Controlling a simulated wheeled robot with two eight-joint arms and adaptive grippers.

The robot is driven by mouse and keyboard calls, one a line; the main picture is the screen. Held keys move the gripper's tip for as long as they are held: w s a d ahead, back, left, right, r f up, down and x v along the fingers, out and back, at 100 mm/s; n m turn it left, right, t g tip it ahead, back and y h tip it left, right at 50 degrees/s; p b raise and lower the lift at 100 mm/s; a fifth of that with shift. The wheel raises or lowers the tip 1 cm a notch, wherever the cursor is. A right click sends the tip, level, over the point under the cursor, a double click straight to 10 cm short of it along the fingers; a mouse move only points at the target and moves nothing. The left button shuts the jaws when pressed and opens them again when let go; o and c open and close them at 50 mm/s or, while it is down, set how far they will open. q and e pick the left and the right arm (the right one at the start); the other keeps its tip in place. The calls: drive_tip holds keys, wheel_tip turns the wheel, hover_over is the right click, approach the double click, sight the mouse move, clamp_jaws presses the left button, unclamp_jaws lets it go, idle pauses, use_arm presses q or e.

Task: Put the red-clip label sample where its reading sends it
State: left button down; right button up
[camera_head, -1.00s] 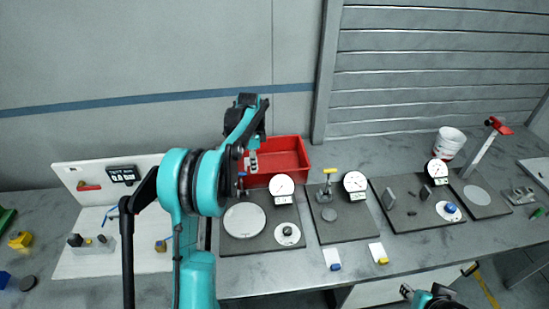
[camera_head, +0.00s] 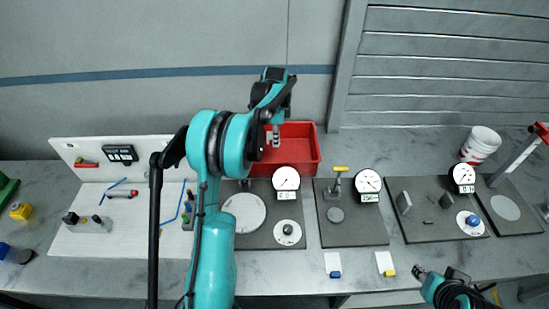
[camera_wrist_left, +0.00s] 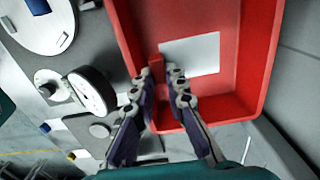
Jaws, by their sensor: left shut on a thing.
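My left gripper (camera_head: 273,140) is over the red bin (camera_head: 316,157), with its fingers pointing down. In the left wrist view the left gripper (camera_wrist_left: 164,76) is shut on the red clip (camera_wrist_left: 156,65) of a label sample. The sample's white sheet (camera_wrist_left: 198,53) reaches out past the fingertips, above the bin's inside (camera_wrist_left: 225,95). I cannot tell whether the sheet touches the bin floor.
A blue-clip sample (camera_head: 333,262) and a yellow-clip sample (camera_head: 385,262) lie at the bench front. Dark gauge plates with dials (camera_head: 286,178) stand right of my left arm. A white board (camera_head: 75,240) with small parts is at left. A white bucket (camera_head: 480,143) stands back right.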

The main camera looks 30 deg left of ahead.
sight(276, 163)
use_arm(q)
wheel_tip(276, 163, down, 10)
drive_tip(key=shift+w+r+b, duration=0.1)
drive_tip(key=shift+w+b, duration=0.05)
drive_tip(key=shift+b, duration=0.95)
wheel_tip(276, 163, down, 3)
drive_tip(key=shift+f+b, duration=0.1)
drive_tip(key=shift+b, duration=0.2)
drive_tip(key=shift+f, duration=0.2)
drive_tip(key=shift+f, duration=0.15)
drive_tip(key=c, duration=1.5)
unclamp_jaws()
drive_tip(key=shift+c, duration=0.2)
